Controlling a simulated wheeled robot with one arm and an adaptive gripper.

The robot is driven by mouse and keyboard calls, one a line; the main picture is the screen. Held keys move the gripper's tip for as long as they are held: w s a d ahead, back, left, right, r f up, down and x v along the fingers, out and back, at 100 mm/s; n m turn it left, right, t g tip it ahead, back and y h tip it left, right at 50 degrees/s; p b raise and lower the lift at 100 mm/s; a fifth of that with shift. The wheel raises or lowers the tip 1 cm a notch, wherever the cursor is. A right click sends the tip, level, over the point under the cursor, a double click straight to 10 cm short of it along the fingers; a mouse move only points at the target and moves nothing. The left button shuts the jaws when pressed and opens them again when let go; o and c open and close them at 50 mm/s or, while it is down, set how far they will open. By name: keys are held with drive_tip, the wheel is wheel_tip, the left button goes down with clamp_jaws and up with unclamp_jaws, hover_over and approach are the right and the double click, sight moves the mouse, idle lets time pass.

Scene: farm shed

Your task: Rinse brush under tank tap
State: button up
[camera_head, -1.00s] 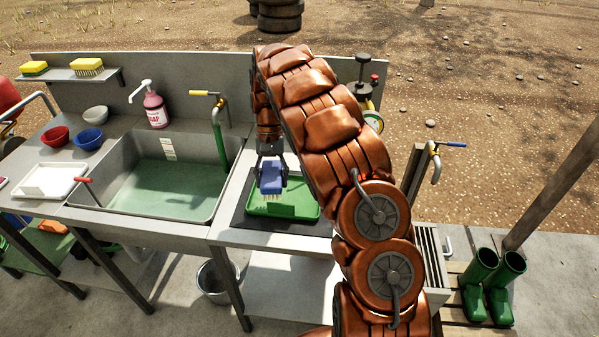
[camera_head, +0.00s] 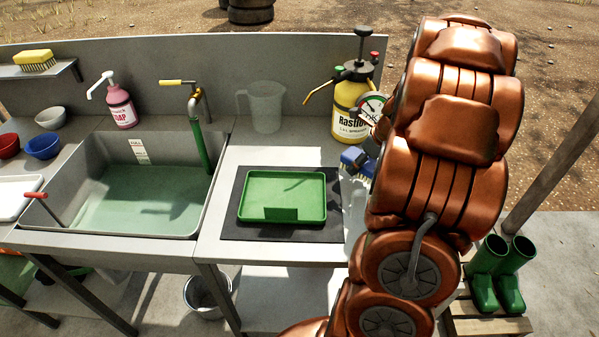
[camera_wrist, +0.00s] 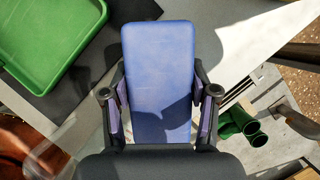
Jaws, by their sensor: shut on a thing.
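The blue brush (camera_head: 357,162) is held above the right end of the worktop, in front of the yellow sprayer, bristles pointing down to the right. In the wrist view its blue back (camera_wrist: 158,65) fills the middle between my gripper's (camera_wrist: 160,95) two fingers, which are shut on its sides. The arm hides most of the gripper in the head view. A tap (camera_head: 190,92) with a yellow handle and green hose stands over the sink (camera_head: 150,225). The blue-handled tap at the right, seen earlier, is hidden behind my arm in the head view. No tank is clearly visible.
A green tray (camera_head: 282,218) lies on a dark mat (camera_head: 232,225), empty. A yellow sprayer (camera_head: 347,110) and a clear jug (camera_head: 262,103) stand behind it. A soap bottle (camera_head: 121,105) stands behind the sink. Green boots (camera_head: 486,265) stand on a pallet at the right.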

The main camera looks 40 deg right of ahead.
drive_tip(key=shift+s+f+m, duration=0.1)
drive_tip(key=shift+m, duration=0.2)
drive_tip(key=shift+w, duration=0.35)
drive_tip(key=p, duration=0.5)
hover_over(311, 150)
drive_tip(key=s, duration=0.1)
drive_tip(key=shift+s+d, duration=0.15)
drive_tip(key=shift+f+p, duration=0.7)
drive_tip(key=shift+f, duration=1.05)
drive_tip(key=shift+f, duration=0.1)
drive_tip(key=o, duration=1.1)
